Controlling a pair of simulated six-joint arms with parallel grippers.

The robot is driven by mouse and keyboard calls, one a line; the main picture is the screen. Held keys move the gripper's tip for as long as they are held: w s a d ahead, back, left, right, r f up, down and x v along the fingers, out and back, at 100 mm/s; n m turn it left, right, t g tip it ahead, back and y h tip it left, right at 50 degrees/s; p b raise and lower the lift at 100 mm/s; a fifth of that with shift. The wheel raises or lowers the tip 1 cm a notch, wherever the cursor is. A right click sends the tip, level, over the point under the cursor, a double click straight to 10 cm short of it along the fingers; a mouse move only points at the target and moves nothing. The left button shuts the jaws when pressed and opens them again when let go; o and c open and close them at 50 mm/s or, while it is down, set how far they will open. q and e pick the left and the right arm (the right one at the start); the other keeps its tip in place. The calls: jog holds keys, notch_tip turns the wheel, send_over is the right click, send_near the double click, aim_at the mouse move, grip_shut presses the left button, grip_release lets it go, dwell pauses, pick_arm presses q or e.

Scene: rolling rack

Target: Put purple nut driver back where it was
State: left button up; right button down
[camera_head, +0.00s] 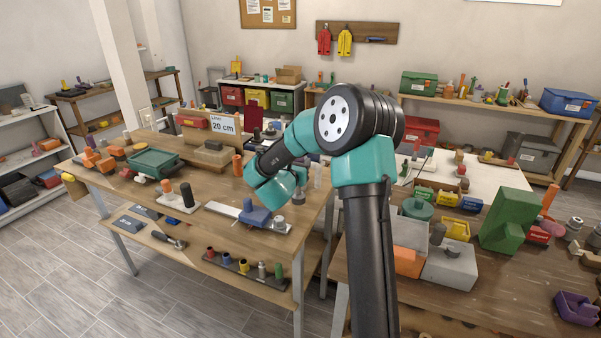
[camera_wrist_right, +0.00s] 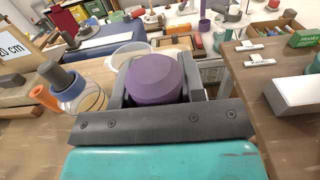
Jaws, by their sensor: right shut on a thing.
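The purple nut driver (camera_wrist_right: 155,78) shows in the right wrist view as a thick, faceted purple handle end. My right gripper (camera_wrist_right: 158,88) is shut on it, with one dark finger on each side. The driver's lower part is hidden behind the handle and gripper. In the head view, my right arm reaches over the wooden workbench, and its own links hide the fingers and the driver. On the bench's lower shelf, a dark strip (camera_head: 206,258) carries several upright coloured handles. I cannot tell whether it has an empty place. My left gripper is in no view.
A blue block (camera_head: 257,216), a black-topped cylinder (camera_head: 187,194) and a green tray (camera_head: 153,162) stand on the bench. A crowded table with a green block (camera_head: 508,217) stands right.

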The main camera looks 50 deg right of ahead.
jog(key=shift+d, duration=0.1)
jog(key=f, duration=0.3)
jog(key=shift+w+d+f, duration=0.2)
jog(key=shift+w+f, duration=0.05)
jog(key=shift+f, duration=0.15)
jog(key=c, duration=0.7)
grip_release()
jog(key=shift+a, duration=0.1)
jog(key=v, duration=1.1)
jog(key=shift+s+a, duration=0.15)
jog(key=shift+a, duration=0.25)
